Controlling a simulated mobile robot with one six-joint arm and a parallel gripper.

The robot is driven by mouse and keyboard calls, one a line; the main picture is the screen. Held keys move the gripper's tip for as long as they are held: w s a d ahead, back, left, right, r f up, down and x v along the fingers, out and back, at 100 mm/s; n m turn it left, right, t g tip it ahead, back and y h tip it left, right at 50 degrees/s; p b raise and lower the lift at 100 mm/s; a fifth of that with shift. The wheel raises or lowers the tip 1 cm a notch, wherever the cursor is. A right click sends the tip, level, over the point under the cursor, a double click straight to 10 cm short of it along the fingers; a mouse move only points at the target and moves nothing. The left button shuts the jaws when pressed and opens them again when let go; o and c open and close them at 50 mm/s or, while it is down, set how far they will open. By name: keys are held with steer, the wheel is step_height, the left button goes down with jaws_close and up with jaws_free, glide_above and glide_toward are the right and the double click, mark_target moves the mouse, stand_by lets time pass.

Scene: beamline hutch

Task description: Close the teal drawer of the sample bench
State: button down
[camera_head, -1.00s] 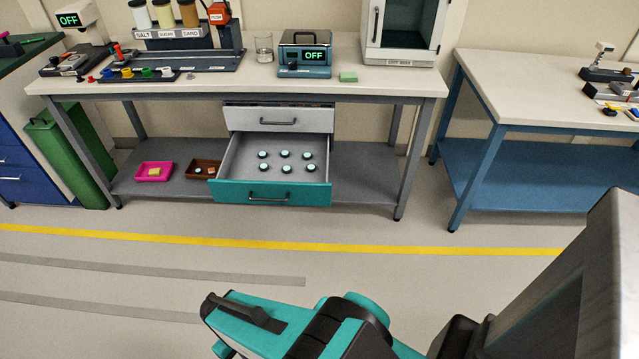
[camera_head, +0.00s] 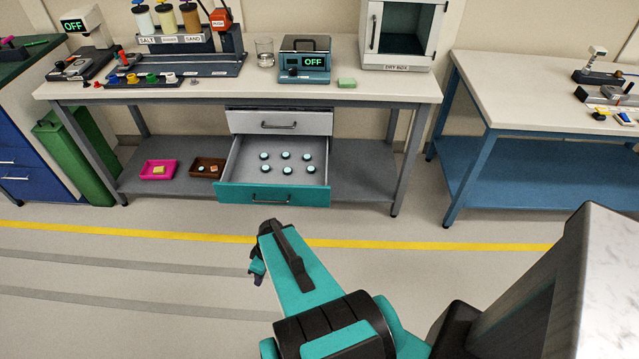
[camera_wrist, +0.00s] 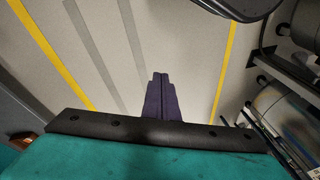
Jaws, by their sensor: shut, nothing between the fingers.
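The teal drawer (camera_head: 240,193) of the sample bench (camera_head: 120,90) is pulled out. Its teal front has a dark bar handle (camera_head: 270,198), and several small round pale-topped pieces (camera_head: 287,156) stand in its grey tray. My gripper (camera_head: 257,270) shows in the head view below and in front of the drawer front, apart from it, over the floor. In the wrist view its dark purple fingers (camera_wrist: 161,90) are together with nothing between them. I cannot make out the drawer in the wrist view.
A grey-fronted drawer (camera_head: 304,122) above is shut. A pink tray (camera_head: 145,171) and a brown tray (camera_head: 195,172) sit on the lower shelf, left of the drawer. A blue-framed table (camera_head: 470,75) stands at right. Floor before the bench is clear.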

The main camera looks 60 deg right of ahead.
steer(key=s+d+r+t+h+p, duration=0.1)
steer(key=s+d+r+p, duration=0.1)
steer(key=d+r, duration=0.4)
steer(key=s+d+r+n+t+h+p, duration=0.1)
steer(key=d+r, duration=0.6)
steer(key=d, duration=0.7)
steer(key=s+d+r+n+t+h+p, duration=0.1)
steer(key=s+d+r+t+h+p, duration=0.2)
steer(key=d, duration=0.8)
step_height(320, 180, up, 4)
steer(key=shift+s+f+p, duration=0.2)
steer(key=shift+s+p, duration=0.45)
steer(key=shift+p, duration=0.45)
steer(key=shift+w+f+b, duration=0.15)
steer(key=shift+f+b, duration=0.1)
steer(key=shift+b, duration=0.15)
steer(key=b+x, duration=0.8)
steer(key=b, duration=0.7)
steer(key=shift+w+d, duration=0.2)
steer(key=shift+w, duration=0.05)
steer(key=shift+w+d+f+b, duration=0.1)
steer(key=shift+w+f+b, duration=0.15)
steer(key=shift+b, duration=0.75)
